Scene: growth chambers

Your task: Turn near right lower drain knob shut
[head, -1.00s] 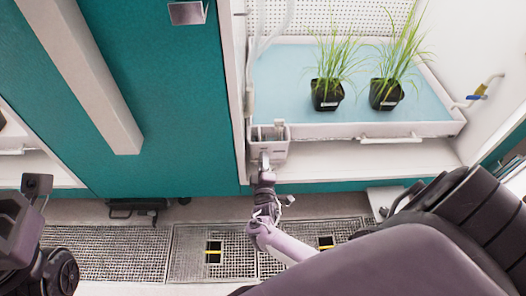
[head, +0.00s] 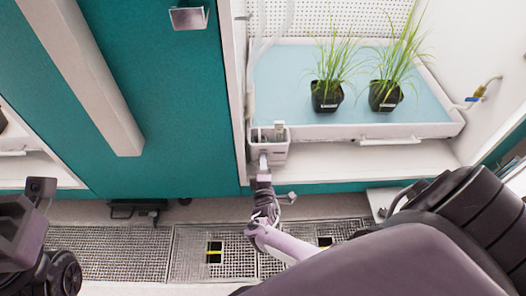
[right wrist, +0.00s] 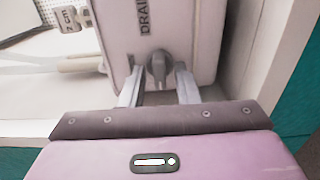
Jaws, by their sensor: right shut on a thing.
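The drain knob (right wrist: 158,66) is a small dark grey knob on the face of a pale drain box (right wrist: 188,30), below the printed word DRAIN. In the right wrist view my right gripper (right wrist: 158,84) has its fingers closed on either side of the knob, holding it. In that view the knob's grip stands roughly upright. In the head view the drain box (head: 270,151) sits at the tray's near left corner, and my right gripper (head: 263,164) meets its front from below; the knob itself is hidden there. Only part of my left arm shows at the left edge, without its fingers.
A blue-floored tray (head: 345,131) holds two potted grass plants (head: 326,98) (head: 385,97). A yellow-handled, blue-marked tap (head: 477,95) is on the right wall. A teal panel (head: 170,100) stands left of the chamber. Grating (head: 120,250) covers the floor below.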

